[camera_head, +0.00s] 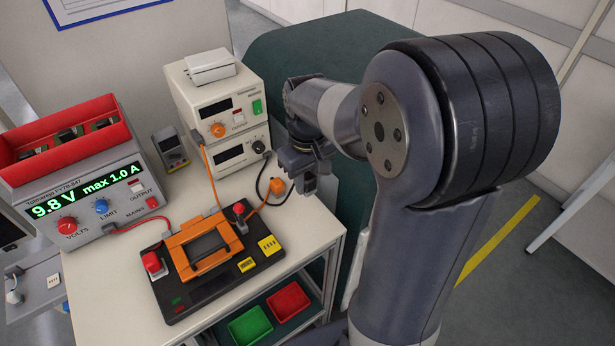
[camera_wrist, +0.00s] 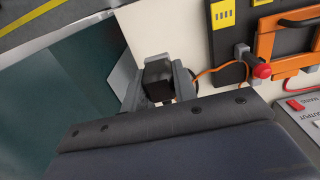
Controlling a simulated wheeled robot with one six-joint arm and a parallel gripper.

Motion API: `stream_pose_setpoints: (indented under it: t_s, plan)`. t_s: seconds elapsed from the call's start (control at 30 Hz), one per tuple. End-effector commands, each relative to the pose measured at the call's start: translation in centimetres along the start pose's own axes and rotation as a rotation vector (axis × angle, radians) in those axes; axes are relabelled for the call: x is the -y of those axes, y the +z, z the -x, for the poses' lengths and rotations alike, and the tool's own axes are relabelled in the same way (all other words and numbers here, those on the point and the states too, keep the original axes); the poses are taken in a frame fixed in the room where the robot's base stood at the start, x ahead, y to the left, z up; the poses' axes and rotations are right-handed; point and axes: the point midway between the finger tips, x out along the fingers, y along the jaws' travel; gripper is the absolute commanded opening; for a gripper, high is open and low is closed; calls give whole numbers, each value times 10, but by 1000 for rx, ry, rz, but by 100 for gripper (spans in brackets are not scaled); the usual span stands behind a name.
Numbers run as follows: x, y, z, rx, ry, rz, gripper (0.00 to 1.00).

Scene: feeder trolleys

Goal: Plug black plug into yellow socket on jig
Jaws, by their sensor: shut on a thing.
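My gripper (camera_head: 308,186) hangs over the right back part of the trolley top. In the wrist view, my gripper (camera_wrist: 158,88) is shut on a dark block, the black plug (camera_wrist: 158,72), between its two grey fingers. The plug is hard to make out in the head view. The black jig (camera_head: 205,292) lies on the trolley top, to the left and nearer. A yellow socket block (camera_head: 269,245) with dark slots sits at its right end, apart from the plug; it also shows at the top of the wrist view (camera_wrist: 222,14). A smaller yellow block (camera_head: 246,264) is beside it.
An orange frame (camera_head: 183,256) and red-topped clamps (camera_head: 151,262) stand up from the jig. An orange block (camera_head: 277,186) with a cable is close to my gripper. Stacked instruments (camera_head: 232,150) stand behind; a power supply (camera_head: 100,205) is left. Green and red bins (camera_head: 250,326) are below.

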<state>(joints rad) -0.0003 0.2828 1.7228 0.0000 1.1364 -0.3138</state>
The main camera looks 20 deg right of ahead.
Motion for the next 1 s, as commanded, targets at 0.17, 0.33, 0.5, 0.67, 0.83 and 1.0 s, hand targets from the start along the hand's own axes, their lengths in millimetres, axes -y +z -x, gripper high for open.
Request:
stream_pose_setpoints:
  t_s: [0.17, 0.33, 0.5, 0.67, 0.83, 1.0]
  plan:
    - [0, 0, 4, 0, 0, 0, 4]
    - [0, 0, 3, 0, 0, 0, 4]
    - [2, 0, 4, -1, 0, 1, 4]
    - [10, 1, 4, -1, 0, 3, 4]
    - [27, 3, 4, -1, 0, 4, 4]
    - [44, 6, 4, 0, 0, 4, 4]
